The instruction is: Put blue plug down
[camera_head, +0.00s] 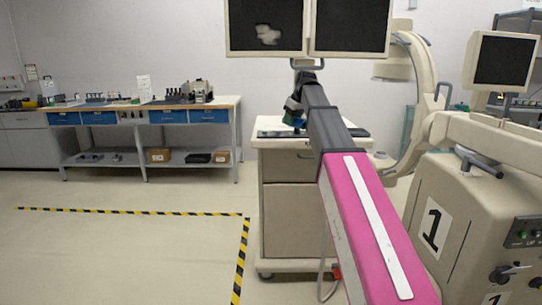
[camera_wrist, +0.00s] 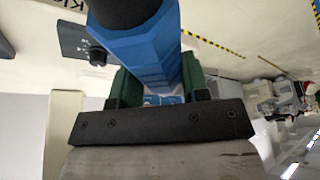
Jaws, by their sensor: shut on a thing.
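The blue plug (camera_wrist: 150,50) is large in the wrist view, a blue faceted body with a black round end toward the top. My gripper (camera_wrist: 160,78) is shut on it, with one green finger on each side. In the head view my gripper (camera_head: 296,117) is at the far end of my arm, over the top of a beige drawer cart (camera_head: 290,190). The plug is too small there to tell apart clearly. I cannot tell whether the plug touches any surface.
Two dark monitors (camera_head: 265,25) stand above the cart. A beige machine marked 1 (camera_head: 465,235) is close on the right. A workbench (camera_head: 140,108) with blue drawers is at the back left. The floor with striped tape (camera_head: 130,212) is clear at left.

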